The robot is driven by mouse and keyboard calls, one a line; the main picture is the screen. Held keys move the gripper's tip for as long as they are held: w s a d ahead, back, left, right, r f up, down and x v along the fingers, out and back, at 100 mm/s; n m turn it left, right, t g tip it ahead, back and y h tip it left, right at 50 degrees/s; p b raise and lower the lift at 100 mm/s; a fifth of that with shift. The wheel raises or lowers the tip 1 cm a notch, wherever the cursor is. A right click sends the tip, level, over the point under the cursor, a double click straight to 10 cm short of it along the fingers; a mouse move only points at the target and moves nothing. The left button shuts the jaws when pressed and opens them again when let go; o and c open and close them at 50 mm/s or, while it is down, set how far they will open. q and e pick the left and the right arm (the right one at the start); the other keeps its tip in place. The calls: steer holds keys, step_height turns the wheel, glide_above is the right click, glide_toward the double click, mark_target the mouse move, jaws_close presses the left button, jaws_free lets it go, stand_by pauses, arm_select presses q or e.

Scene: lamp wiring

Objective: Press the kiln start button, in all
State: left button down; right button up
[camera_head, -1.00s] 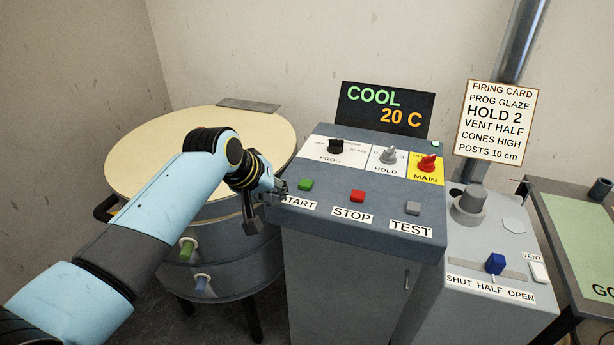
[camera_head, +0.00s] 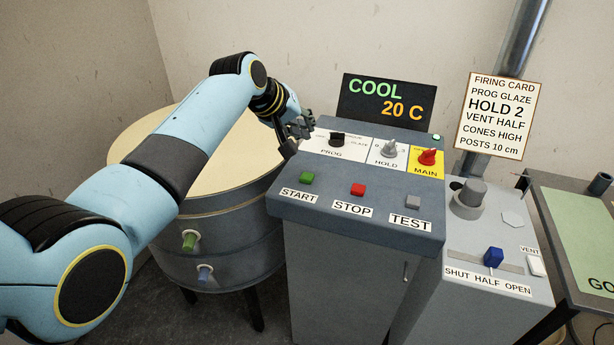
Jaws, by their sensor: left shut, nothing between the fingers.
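The green start button (camera_head: 306,177) sits on the sloped top of the grey control box (camera_head: 258,197), above its START label (camera_head: 299,196). My left gripper (camera_head: 292,148) is shut and empty. It hangs above the box's back left corner, up and left of the start button and apart from it in the picture. The display (camera_head: 385,102) behind the box reads COOL, 20 C. My right gripper is not in view.
The red STOP button (camera_head: 358,189) and the grey TEST button (camera_head: 412,201) sit right of start. The PROG knob (camera_head: 337,139), HOLD knob (camera_head: 389,150) and red MAIN knob (camera_head: 428,157) line the back. The round kiln (camera_head: 225,205) stands left. A vent box with a blue lever (camera_head: 493,257) stands right.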

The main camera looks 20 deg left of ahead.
arm_select(q)
steer(key=b, duration=0.7)
glide_above(304, 175)
step_height(304, 175, down, 7)
steer(key=shift+r, duration=0.1)
steer(key=shift+f+b, duration=0.45)
steer(key=shift+f, duration=0.45)
steer(key=shift+f, duration=0.2)
steer(key=shift+f, duration=0.25)
steer(key=shift+f, duration=0.55)
stand_by(0.7)
steer(key=shift+r, duration=0.1)
steer(key=shift+r+p, duration=0.9)
